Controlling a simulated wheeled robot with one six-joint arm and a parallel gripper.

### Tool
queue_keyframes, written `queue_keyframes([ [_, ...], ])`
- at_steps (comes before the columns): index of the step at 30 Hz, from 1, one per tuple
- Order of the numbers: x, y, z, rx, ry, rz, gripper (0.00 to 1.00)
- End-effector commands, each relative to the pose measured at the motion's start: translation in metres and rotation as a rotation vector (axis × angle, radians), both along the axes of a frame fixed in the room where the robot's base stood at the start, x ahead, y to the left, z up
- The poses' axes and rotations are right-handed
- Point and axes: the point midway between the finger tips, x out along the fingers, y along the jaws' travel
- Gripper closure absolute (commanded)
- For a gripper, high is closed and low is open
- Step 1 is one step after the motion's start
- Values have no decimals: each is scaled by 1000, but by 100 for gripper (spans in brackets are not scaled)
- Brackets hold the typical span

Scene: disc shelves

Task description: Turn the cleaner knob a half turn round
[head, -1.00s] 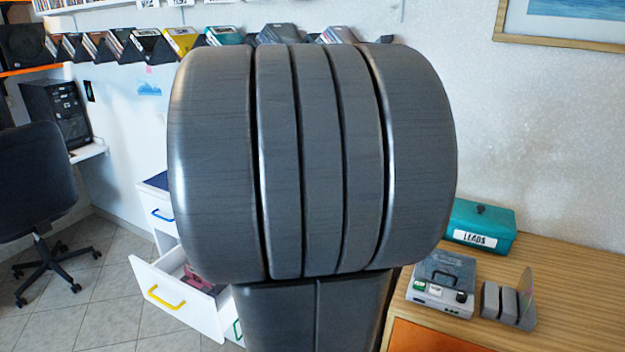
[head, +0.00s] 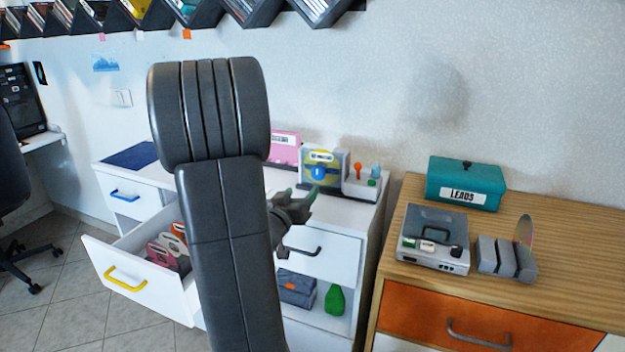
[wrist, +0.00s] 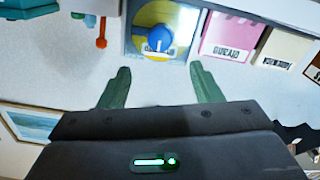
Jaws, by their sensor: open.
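The cleaner (head: 325,168) is a grey box with a yellow disc face and a blue knob (head: 317,173) at its middle. It stands on the white cabinet top, and the knob also shows in the wrist view (wrist: 160,38) with a pale mark on it. My gripper (head: 300,195) is in front of the cleaner, a little below the knob. In the wrist view its two green fingers (wrist: 158,85) are spread wide and empty. The knob lies beyond and between the fingertips, apart from them.
A pink labelled box (head: 285,148) stands left of the cleaner, and an orange-topped stick (head: 358,172) right of it. A drawer with a yellow handle (head: 125,283) is pulled out at left. A teal LEADS box (head: 466,184) and a grey player (head: 434,238) stand on the wooden cabinet.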

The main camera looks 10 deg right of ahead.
Motion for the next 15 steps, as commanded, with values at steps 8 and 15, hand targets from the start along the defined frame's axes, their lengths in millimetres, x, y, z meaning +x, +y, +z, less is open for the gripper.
queue_keyframes([
  [8, 50, -35, -1, 1, 1, -1, 41],
  [15, 79, -54, 0, 1, 1, 0, 41],
])
